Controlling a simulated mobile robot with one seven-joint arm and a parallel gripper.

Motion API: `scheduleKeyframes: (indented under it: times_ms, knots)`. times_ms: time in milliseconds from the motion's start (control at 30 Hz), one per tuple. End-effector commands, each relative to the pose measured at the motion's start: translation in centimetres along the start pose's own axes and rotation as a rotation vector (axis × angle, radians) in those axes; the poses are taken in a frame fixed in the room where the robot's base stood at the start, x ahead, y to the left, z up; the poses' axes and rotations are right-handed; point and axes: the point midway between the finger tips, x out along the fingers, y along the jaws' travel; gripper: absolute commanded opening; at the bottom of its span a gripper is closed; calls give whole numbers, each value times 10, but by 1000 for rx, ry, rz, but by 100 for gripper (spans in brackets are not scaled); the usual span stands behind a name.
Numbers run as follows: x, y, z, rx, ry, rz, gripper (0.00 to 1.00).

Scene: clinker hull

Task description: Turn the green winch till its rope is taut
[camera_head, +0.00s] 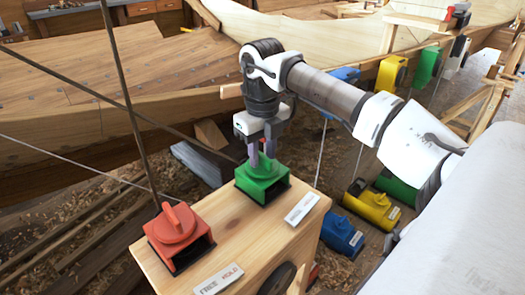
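The green winch (263,187) sits on the far part of a pale wooden block, its dark opening facing front right. My gripper (262,155) points down over it, fingertips at the top of its drum. Two fingers show with a narrow gap; the winch's handle is hidden by them, so I cannot tell whether they are closed on it. A dark rope (140,116) slants from the upper left down behind my gripper towards the green winch and looks straight. Its end is hidden, so I cannot tell how tight it is.
A red winch (178,235) with a raised handle stands at the block's (222,258) near left. A label reading FREE HOLD (219,280) lies in front. Blue (341,234) and yellow (371,206) winches stand lower right. A wooden hull (100,128) fills the left background.

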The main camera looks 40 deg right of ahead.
Motion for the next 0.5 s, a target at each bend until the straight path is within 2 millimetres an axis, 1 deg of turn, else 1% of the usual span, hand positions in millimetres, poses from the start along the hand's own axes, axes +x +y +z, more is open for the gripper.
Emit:
scheduleKeyframes:
  times_ms: [167,267,367,500]
  knots:
    - [-8,0,0,0,0,0,33]
    - [-19,0,0,0,0,0,33]
    - [-34,0,0,0,0,0,33]
    - [-61,0,0,0,0,0,33]
